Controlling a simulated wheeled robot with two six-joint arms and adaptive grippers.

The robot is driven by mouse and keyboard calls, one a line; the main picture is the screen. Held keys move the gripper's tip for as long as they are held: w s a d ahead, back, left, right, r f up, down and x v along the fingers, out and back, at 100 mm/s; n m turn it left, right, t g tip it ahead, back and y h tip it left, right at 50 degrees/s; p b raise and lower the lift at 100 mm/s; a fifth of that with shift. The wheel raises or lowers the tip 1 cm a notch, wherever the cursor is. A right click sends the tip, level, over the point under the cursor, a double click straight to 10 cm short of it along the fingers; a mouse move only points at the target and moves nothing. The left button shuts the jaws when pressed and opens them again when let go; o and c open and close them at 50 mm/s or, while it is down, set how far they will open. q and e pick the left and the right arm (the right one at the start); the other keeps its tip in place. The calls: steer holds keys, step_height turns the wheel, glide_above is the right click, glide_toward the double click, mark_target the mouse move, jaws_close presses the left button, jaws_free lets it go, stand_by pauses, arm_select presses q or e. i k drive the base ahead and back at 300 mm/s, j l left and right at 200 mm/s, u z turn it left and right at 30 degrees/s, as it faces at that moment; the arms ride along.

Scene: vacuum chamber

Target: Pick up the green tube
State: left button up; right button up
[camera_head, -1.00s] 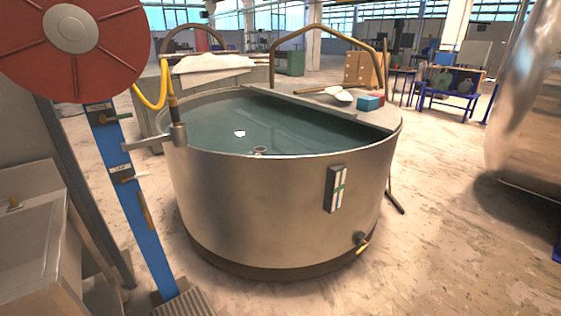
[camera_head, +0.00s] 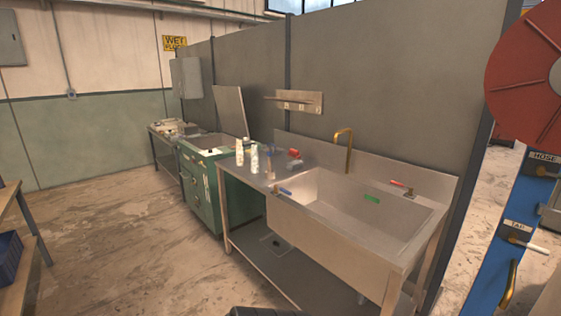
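A small green object (camera_head: 371,199), which looks like the green tube, shows inside the sink basin (camera_head: 330,205), near its right back part. It is too small to tell whether it lies on the basin floor or leans against the wall. Neither of my grippers is in view.
The steel sink bench has a brass faucet (camera_head: 343,150), a red-handled valve (camera_head: 402,187) on its right and bottles (camera_head: 254,158) on its left. A green cabinet (camera_head: 203,187) adjoins it. A blue post (camera_head: 500,245) with a red reel (camera_head: 530,75) stands right.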

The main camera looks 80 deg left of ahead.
mark_target(255, 167)
steer(key=u, duration=2.85)
steer(key=i+j+z, duration=0.2)
steer(key=i, duration=0.35)
steer(key=i+j+z, duration=0.2)
steer(key=i+j, duration=0.2)
steer(key=i, duration=0.15)
steer(key=i+j+z, duration=0.2)
steer(key=i+j, duration=0.2)
steer(key=i, duration=0.1)
